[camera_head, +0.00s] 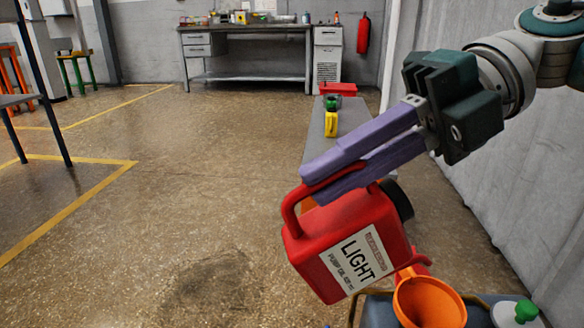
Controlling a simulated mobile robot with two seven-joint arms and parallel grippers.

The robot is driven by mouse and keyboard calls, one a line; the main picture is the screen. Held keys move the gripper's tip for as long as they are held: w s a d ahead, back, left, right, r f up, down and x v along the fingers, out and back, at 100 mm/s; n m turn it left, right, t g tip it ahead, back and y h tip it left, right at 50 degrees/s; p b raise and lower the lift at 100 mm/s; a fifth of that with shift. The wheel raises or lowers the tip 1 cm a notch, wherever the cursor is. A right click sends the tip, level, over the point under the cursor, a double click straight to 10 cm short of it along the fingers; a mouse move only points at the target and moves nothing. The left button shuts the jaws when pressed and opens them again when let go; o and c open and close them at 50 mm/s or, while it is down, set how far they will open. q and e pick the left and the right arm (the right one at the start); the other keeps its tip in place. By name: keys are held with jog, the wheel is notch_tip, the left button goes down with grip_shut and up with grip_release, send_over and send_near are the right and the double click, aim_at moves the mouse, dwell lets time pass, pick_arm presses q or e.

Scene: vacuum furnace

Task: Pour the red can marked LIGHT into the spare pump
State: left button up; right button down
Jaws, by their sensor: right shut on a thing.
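The red can marked LIGHT (345,245) hangs in my right gripper (316,184), whose purple fingers are shut on its handle. The can is tilted, with its label facing me and its dark cap or neck (398,200) at the upper right. An orange funnel (430,302) stands just below and right of the can, cut off by the bottom edge. A blue-grey body (376,312) shows beside the funnel; I cannot tell whether it is the spare pump. No liquid stream shows. My left gripper is out of view.
A narrow grey bench (318,142) runs behind the can, with a yellow item (331,123) and a red tray (338,89) on it. A white container with a green cap (515,313) stands at the lower right. A pale wall (480,170) is close on the right. Open floor lies left.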

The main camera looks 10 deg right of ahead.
jog(key=shift+d+r+y, duration=0.15)
jog(key=shift+d+y, duration=0.15)
jog(key=shift+w+d+r+y+b, duration=0.15)
jog(key=shift+d+r+y+b, duration=0.7)
jog(key=shift+d+b, duration=0.4)
